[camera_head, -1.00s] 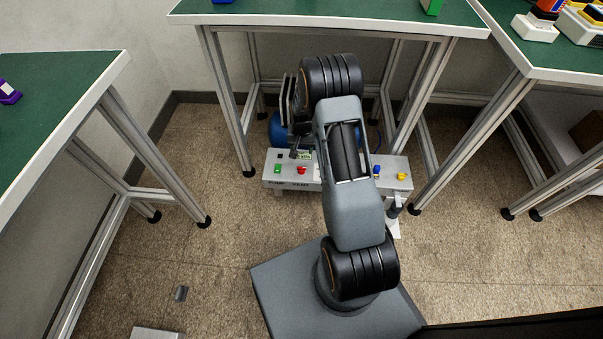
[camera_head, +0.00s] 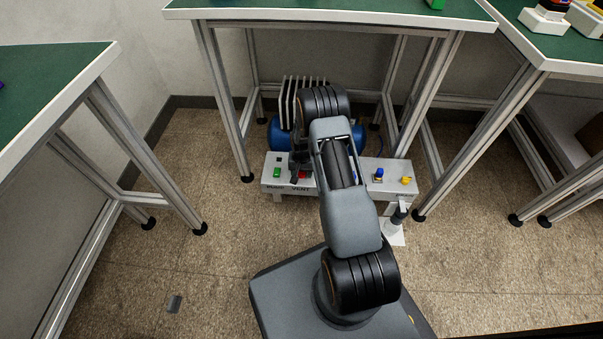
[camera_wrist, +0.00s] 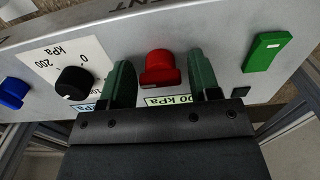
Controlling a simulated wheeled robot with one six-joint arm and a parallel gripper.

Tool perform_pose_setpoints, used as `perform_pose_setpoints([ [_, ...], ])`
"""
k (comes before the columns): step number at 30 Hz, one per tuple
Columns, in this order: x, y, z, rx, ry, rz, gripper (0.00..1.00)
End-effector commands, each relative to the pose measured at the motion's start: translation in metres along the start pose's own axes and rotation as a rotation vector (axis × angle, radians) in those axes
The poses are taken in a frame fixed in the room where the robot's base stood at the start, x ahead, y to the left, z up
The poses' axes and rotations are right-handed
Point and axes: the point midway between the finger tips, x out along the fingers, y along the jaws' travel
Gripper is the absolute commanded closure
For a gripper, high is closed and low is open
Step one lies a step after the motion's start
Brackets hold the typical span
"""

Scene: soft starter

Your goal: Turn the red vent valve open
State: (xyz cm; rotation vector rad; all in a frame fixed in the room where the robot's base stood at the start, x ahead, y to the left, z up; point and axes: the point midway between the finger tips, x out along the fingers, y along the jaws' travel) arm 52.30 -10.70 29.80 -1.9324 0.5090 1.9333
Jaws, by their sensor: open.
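In the head view, the red valve (camera_head: 303,174) is partly hidden by my dark gripper (camera_head: 297,170). Its exact turn angle is hard to tell.
The panel (camera_wrist: 225,25) also has a green switch (camera_wrist: 266,50), a black dial (camera_wrist: 75,82) and a blue knob (camera_wrist: 12,93). A yellow knob (camera_head: 406,181) is at its right end. A blue tank (camera_head: 275,135) stands behind. Table legs flank the panel.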

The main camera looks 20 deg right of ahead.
Motion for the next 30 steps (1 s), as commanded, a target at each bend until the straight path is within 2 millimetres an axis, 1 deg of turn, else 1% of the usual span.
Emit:
perform_pose_setpoints([
  [8, 0.0003, 0.0000, -0.0002, 0.000, 0.001, 0.000, 0.44],
  [20, 0.0001, 0.0001, -0.0003, 0.000, 0.001, 0.000, 0.83],
  [26, -0.0001, 0.0001, -0.0003, 0.013, 0.001, 0.000, 0.84],
  [30, -0.0002, 0.0001, -0.0003, 0.060, 0.000, 0.000, 0.84],
])
